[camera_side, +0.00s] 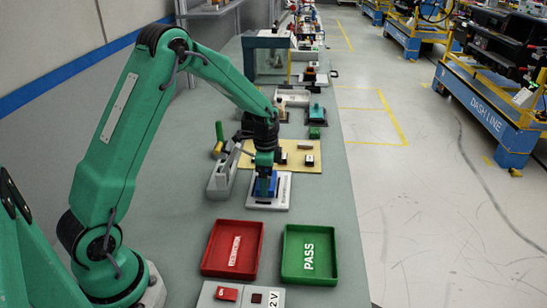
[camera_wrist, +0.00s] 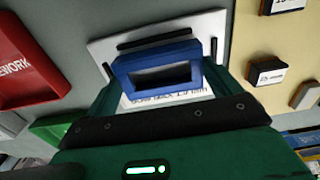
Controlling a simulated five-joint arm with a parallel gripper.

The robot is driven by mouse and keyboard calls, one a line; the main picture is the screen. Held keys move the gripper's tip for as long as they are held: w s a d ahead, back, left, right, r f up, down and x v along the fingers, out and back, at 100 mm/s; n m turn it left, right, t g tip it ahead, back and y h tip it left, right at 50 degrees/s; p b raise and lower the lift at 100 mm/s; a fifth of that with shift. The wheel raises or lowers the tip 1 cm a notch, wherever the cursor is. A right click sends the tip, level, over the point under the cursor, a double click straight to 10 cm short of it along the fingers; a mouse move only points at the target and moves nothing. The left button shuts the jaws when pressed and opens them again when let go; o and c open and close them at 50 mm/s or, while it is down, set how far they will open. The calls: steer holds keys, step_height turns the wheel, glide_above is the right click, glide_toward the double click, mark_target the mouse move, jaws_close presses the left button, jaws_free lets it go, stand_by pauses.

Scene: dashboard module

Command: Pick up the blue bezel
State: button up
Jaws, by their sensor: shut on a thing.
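The blue bezel (camera_wrist: 154,56) is a rectangular frame with a dark opening, seen between my gripper's green fingers in the wrist view. In the side view the bezel (camera_side: 272,184) shows as a small blue patch at my gripper (camera_side: 264,188). My gripper is shut on it and points down. The bezel is over a white plate (camera_side: 284,192) with dark slots and lettering, which also shows in the wrist view (camera_wrist: 207,24). I cannot tell whether the bezel touches the plate. The fingers hide part of the bezel.
A red tray (camera_side: 205,266) and a green PASS tray (camera_side: 333,280) stand in front, both empty. A grey fixture (camera_side: 220,184) stands close on the left. A tan board (camera_side: 300,166) with small dark parts lies behind. Labelled blocks (camera_side: 228,295) sit at the front.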

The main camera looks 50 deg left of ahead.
step_height(320, 180, up, 4)
steer(key=shift+d+r, duration=0.1)
steer(key=s+d+r, duration=0.3)
steer(key=d+r, duration=0.3)
steer(key=d, duration=0.5)
steer(key=shift+s+r, duration=0.2)
steer(key=shift+s, duration=0.2)
steer(key=s+d, duration=0.5)
steer(key=s, duration=0.6)
steer(key=s+d, duration=0.6)
steer(key=s, duration=0.6)
steer(key=shift+s+f, duration=0.25)
